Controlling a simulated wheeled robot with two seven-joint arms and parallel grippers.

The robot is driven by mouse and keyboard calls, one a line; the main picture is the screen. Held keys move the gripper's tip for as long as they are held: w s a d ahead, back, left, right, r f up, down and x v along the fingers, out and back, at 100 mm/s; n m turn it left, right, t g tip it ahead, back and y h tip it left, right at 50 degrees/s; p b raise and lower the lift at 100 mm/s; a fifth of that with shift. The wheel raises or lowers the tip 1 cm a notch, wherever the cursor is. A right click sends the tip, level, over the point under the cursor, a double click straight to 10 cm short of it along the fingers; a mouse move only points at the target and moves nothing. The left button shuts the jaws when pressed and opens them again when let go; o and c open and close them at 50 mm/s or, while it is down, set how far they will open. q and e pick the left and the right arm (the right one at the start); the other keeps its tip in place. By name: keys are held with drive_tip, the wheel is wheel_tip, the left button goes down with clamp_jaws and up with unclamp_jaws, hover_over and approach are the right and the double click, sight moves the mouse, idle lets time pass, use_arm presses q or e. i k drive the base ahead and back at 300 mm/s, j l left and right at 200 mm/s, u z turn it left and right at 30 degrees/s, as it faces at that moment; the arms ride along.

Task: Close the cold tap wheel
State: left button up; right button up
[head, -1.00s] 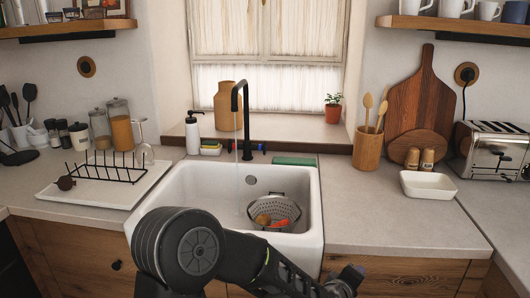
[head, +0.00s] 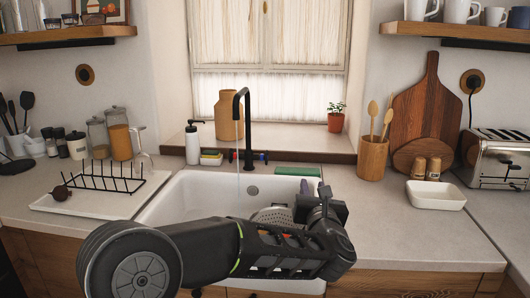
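The black tap (head: 248,130) stands behind the white sink (head: 170,200), and a thin water stream (head: 239,165) falls from its spout. The cold tap wheel (head: 263,157), with a small blue mark, is low on the right of the tap's base. My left arm crosses in front of the sink from the left. My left gripper (head: 318,205) is over the sink's right side, in front of and to the right of the cold wheel and apart from it. Its fingers are hard to make out. My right gripper is out of view.
A colander (head: 272,215) in the sink is partly hidden by my arm. A green sponge (head: 298,171) lies behind the sink's right side. A soap bottle (head: 193,145) stands left of the tap. A wooden utensil pot (head: 372,158) and white dish (head: 436,195) stand right.

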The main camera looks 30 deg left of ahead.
sight(263, 157)
drive_tip(key=i+j, duration=0.25)
drive_tip(key=j, duration=0.15)
drive_tip(key=i+j, duration=0.2)
drive_tip(key=j, duration=0.2)
drive_tip(key=i+j, duration=0.45)
drive_tip(key=j, duration=0.3)
